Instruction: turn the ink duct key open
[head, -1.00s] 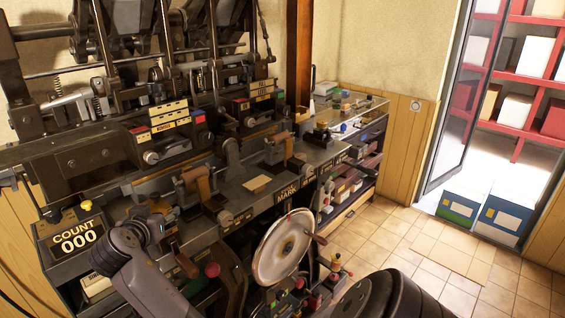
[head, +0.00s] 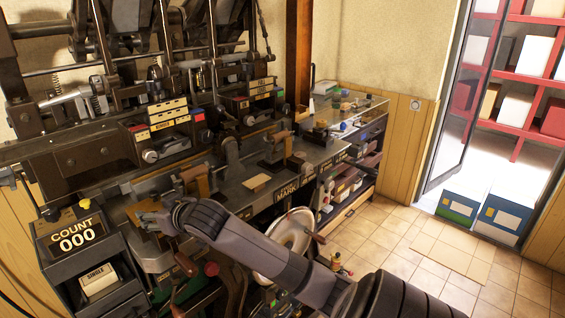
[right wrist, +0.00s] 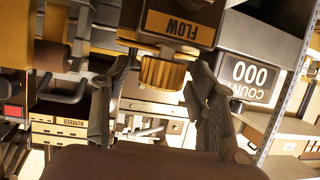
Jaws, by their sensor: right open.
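My right gripper (head: 160,217) reaches across the machine to its front left part in the head view. In the right wrist view the same gripper (right wrist: 158,70) is open, with one finger on each side of a ridged brass-yellow knob (right wrist: 162,73). The knob sits on a dark and yellow block labelled FLOW (right wrist: 180,24), which appears upside down there. A gap shows between the knob and each finger. I cannot confirm that this knob is the ink duct key. In the head view the knob is hidden by my gripper. My left gripper is out of view.
The COUNT 000 box (head: 76,237) stands left of my right gripper, close by; it also shows in the right wrist view (right wrist: 250,78). A pale handwheel (head: 292,232) is partly behind my right forearm. Tiled floor (head: 420,250) lies free at the right.

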